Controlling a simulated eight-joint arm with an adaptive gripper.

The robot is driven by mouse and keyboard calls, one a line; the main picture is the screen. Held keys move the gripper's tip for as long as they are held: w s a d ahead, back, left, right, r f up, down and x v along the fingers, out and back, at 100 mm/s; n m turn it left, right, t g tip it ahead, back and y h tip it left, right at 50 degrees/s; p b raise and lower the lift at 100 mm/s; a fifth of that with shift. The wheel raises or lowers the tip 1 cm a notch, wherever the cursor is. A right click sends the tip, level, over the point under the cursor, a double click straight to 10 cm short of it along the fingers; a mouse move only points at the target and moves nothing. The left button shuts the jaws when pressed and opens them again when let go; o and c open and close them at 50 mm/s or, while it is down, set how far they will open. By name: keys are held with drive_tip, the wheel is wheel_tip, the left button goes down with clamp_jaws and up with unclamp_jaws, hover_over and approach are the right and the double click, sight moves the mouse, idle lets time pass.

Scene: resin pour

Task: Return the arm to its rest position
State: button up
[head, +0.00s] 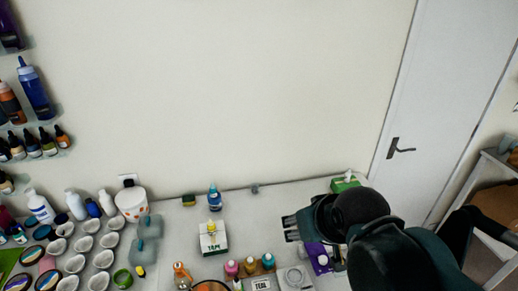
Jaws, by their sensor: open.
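My gripper (290,228) is at the right of the head view, above the back right part of the white table (268,205). Its fingers point left and are apart, with nothing between them. My dark arm reaches in from the lower right and hides part of the table. A purple item (317,262) shows just below the gripper.
A white box (213,238) stands left of the gripper, with a blue bottle (214,196) behind it. Several small bottles (250,265) stand at the front. A door (425,110) is at the right.

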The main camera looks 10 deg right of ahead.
wheel_tip(320, 180, down, 9)
drive_tip(key=b, duration=0.8)
drive_tip(key=shift+b, duration=0.35)
idle(0.5)
